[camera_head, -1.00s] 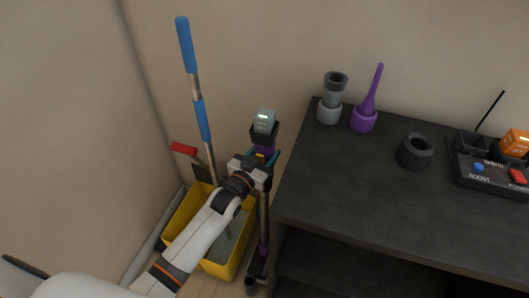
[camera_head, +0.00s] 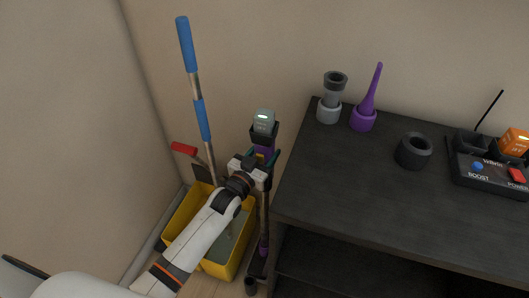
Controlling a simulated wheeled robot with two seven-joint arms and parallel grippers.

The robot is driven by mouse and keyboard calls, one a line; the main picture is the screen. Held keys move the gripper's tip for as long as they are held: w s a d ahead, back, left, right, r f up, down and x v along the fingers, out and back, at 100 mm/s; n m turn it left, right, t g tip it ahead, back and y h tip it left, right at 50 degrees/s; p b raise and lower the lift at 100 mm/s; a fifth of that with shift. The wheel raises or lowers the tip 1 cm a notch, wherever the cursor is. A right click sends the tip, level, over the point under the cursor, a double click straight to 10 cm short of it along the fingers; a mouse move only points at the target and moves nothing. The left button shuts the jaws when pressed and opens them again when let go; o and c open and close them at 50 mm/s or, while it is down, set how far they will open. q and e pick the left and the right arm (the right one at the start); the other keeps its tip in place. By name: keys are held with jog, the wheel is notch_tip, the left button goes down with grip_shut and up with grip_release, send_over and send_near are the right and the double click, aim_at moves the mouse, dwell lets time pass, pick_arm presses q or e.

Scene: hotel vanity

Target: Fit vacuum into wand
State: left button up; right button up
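The vacuum stands upright beside the left end of the dark shelf unit. Its grey head (camera_head: 263,121) has a lit green light and sits in a dark collar, with a purple body (camera_head: 263,151) below. The thin wand (camera_head: 264,222) runs down from behind my gripper towards a dark foot on the floor. The joint between vacuum and wand is hidden by my gripper. My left gripper (camera_head: 264,160) is at the purple body, its dark teal fingers on either side. I cannot tell whether they press on it. My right gripper is not in view.
A yellow bucket (camera_head: 185,216) with a blue-handled mop (camera_head: 192,75) stands left of the vacuum. On the shelf unit (camera_head: 340,195) are a grey nozzle (camera_head: 332,98), a purple nozzle (camera_head: 367,105), a black ring (camera_head: 414,151) and a charger box (camera_head: 488,175). The front of the top is clear.

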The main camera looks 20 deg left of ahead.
pick_arm(q)
jog(key=shift+s+f, duration=0.1)
jog(key=shift+f, duration=0.45)
jog(key=o, duration=1.1)
jog(key=shift+c, duration=0.2)
jog(key=o, duration=0.3)
jog(key=v, duration=1.1)
jog(key=shift+s+a+r, duration=0.2)
jog(key=shift+s, duration=0.2)
